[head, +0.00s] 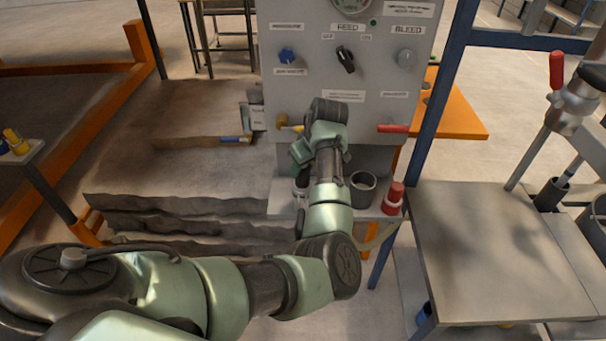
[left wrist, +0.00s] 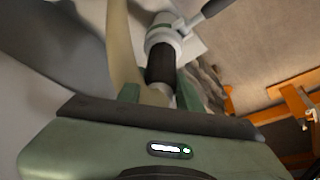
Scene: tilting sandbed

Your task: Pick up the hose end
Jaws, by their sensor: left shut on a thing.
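The hose end (left wrist: 160,62), with a black sleeve and a pale grey collar, sits between the fingers of my left gripper (left wrist: 158,95) in the left wrist view. The gripper is shut on it. A beige hose (left wrist: 122,45) shows beside it. In the head view my left gripper (head: 300,152) is in front of the grey control panel (head: 375,98), mostly behind my own arm. I cannot make out the hose end there. My right gripper is not in view.
A red lever (head: 393,129) and a yellow lever (head: 287,123) are on the panel. A bare grey table (head: 490,250) stands at right.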

